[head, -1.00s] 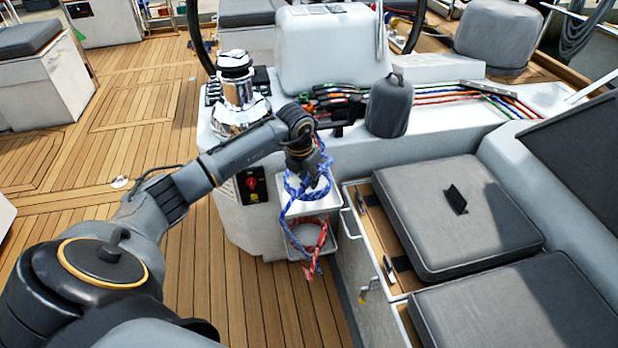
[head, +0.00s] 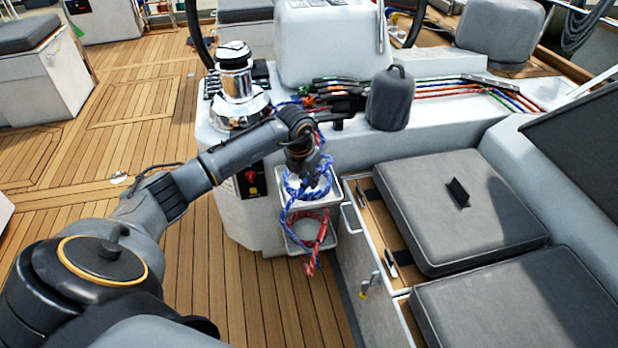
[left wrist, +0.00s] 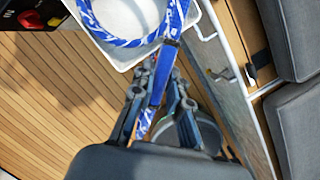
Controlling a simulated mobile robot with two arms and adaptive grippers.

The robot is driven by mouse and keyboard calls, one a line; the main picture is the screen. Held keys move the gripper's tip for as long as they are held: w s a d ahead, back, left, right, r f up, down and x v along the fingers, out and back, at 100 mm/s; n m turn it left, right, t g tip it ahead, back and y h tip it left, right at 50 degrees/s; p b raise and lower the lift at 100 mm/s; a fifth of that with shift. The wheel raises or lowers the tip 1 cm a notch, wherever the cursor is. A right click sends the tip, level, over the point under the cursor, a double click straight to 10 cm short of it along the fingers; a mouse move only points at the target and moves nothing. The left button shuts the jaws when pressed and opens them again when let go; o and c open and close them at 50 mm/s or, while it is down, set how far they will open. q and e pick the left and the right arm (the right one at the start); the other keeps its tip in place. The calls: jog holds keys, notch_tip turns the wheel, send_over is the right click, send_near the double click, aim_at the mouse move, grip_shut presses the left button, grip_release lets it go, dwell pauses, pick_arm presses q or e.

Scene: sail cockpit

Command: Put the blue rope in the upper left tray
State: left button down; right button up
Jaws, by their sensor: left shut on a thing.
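My left gripper (head: 306,178) is shut on the blue rope (head: 289,205) at the upper white tray (head: 330,199). In the left wrist view, the blue rope (left wrist: 158,75) runs between the fingers (left wrist: 160,108), and a loop of it lies in the upper tray (left wrist: 196,17). In the head view some blue rope hangs down over the tray's front. A lower white tray (head: 330,241) sits below, with a red rope (head: 310,262) in it and hanging over its edge. The gripper covers part of the upper tray. My right gripper is not in view.
A chrome winch (head: 238,95) stands on the white console left of the trays. A grey bag (head: 390,98) and coloured lines (head: 440,90) are on the console top. Grey cushions (head: 455,212) lie on the bench to the right. The teak deck (head: 215,290) is clear.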

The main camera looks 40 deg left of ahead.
pick_arm(q)
jog(key=shift+f, duration=0.35)
dwell(0.5)
jog(key=c, duration=0.7)
grip_release()
jog(key=shift+c, duration=0.2)
jog(key=shift+r+p, duration=0.55)
jog(key=shift+r, duration=0.4)
jog(key=shift+r+p, duration=2.4)
jog(key=shift+r, duration=1.2)
